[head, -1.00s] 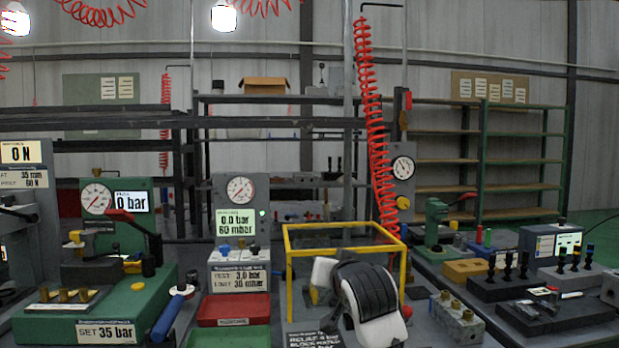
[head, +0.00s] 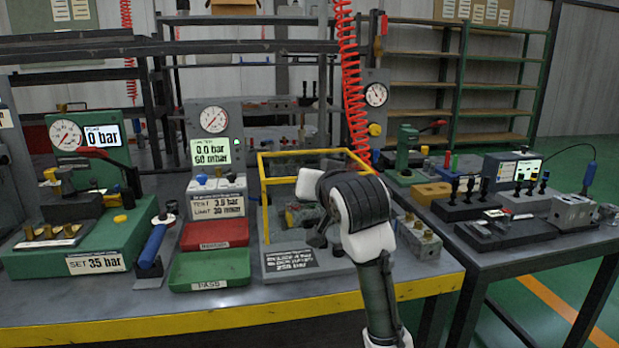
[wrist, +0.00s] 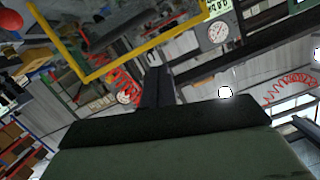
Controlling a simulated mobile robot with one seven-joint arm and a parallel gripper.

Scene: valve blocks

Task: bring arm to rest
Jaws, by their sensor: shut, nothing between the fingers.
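My arm rises from the bottom of the head view, with a white joint and a black ribbed link (head: 354,203) bent in front of the yellow frame (head: 264,205). My gripper shows in the wrist view as dark fingers (wrist: 154,76) close together, shut and with nothing held. In the head view the fingers are hard to make out among the dark parts near the frame. The wrist view is tilted and looks past the fingers to the yellow frame (wrist: 62,48), a round gauge and ceiling lights.
Left of my arm are a green tray (head: 210,268), a red tray (head: 214,234) and a blue-handled tool (head: 152,246). A green press base (head: 85,252) stands at far left. A second table (head: 545,247) at right holds black blocks and a lit meter. Open floor shows at lower right.

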